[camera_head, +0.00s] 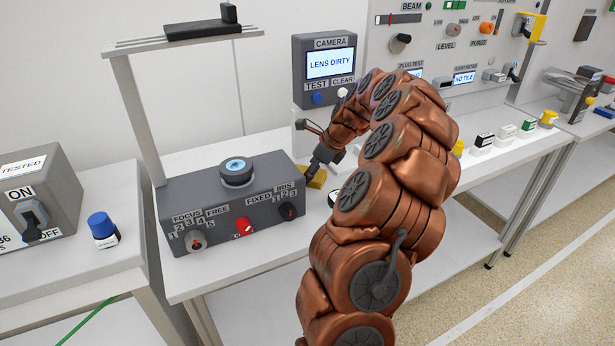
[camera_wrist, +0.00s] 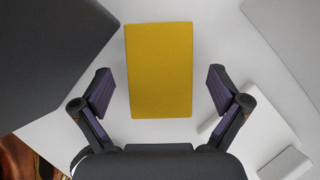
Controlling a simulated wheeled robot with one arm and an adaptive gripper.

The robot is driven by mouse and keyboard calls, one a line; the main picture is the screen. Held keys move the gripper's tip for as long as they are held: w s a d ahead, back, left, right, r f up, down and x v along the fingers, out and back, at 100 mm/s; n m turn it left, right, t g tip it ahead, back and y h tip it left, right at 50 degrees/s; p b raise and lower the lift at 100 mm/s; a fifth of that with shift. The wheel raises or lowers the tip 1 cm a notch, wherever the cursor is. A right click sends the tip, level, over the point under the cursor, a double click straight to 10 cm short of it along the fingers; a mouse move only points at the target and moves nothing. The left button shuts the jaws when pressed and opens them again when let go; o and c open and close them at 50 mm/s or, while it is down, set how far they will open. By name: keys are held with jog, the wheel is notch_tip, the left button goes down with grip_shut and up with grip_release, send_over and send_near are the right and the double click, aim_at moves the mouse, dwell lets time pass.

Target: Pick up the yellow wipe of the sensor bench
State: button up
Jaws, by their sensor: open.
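The yellow wipe (camera_wrist: 159,70) lies flat on the white bench top in the wrist view, a plain rectangle between and just beyond my fingertips. In the head view only part of the yellow wipe (camera_head: 317,178) shows, beside the right end of the grey camera box. My gripper (camera_wrist: 160,88) is open, with one dark finger on each side of the wipe and a gap on both sides. In the head view my gripper (camera_head: 318,165) hangs at the wipe, partly hidden by my arm. Whether the fingertips touch the bench I cannot tell.
The grey box (camera_head: 230,205) with knobs and a lens stands close left of the wipe. A screen unit (camera_head: 325,70) reading LENS DIRTY stands behind. Bare bench (camera_wrist: 220,50) shows right of the wipe.

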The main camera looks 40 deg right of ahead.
jog(key=shift+f, duration=0.25)
dwell(0.5)
jog(key=c, duration=1.1)
notch_tip(320, 180, up, 18)
jog(key=shift+r+b, duration=0.2)
jog(key=shift+b, duration=0.2)
jog(key=o, duration=0.4)
jog(key=c, duration=0.4)
